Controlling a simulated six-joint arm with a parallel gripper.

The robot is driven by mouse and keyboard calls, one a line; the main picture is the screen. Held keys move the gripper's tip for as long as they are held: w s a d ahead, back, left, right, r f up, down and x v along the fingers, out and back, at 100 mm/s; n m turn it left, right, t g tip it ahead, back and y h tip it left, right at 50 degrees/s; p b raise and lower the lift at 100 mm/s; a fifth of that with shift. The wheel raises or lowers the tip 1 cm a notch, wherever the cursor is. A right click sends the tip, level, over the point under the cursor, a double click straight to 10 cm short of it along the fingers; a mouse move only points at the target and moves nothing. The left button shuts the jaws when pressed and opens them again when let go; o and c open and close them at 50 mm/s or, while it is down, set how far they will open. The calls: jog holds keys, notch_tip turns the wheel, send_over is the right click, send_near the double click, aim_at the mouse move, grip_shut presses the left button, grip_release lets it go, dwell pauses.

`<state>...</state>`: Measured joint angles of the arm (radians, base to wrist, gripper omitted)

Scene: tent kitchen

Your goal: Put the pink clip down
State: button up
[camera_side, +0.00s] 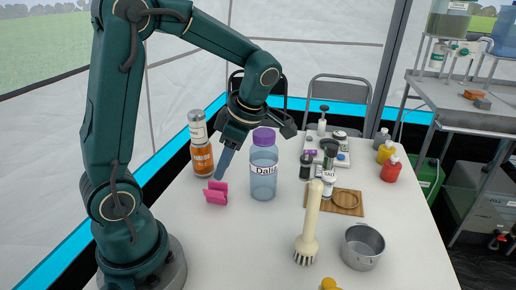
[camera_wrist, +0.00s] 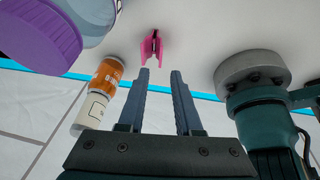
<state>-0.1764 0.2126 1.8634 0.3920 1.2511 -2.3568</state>
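The pink clip (camera_side: 216,192) is on the white table (camera_side: 215,240) at the left, near the orange-labelled bottle. In the wrist view the clip (camera_wrist: 152,48) shows just beyond the fingertips, a little left of the middle between them. My gripper (camera_side: 221,176) points down at the clip from above. In the wrist view the two fingers of my gripper (camera_wrist: 160,71) are spread apart with nothing between them. In the side view one finger overlaps the other, and the tips look close to the clip's top; I cannot tell if they touch.
A purple-capped bottle (camera_side: 264,170) stands close right of my gripper. A brush (camera_side: 309,230), a metal cup (camera_side: 362,247) and a wooden board (camera_side: 346,203) are further right. The table's front left is clear.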

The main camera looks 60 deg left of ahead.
jog(key=s+d+r+m+t+h, duration=0.2)
jog(key=d+m+t, duration=0.2)
jog(key=m, duration=0.9)
jog(key=s+d+r+m+t+h, duration=0.2)
jog(key=d+m, duration=0.5)
jog(key=m, duration=0.7)
jog(key=shift+s+d+r+t, duration=0.15)
jog(key=shift+d+r+t, duration=0.3)
jog(key=shift+t, duration=0.55)
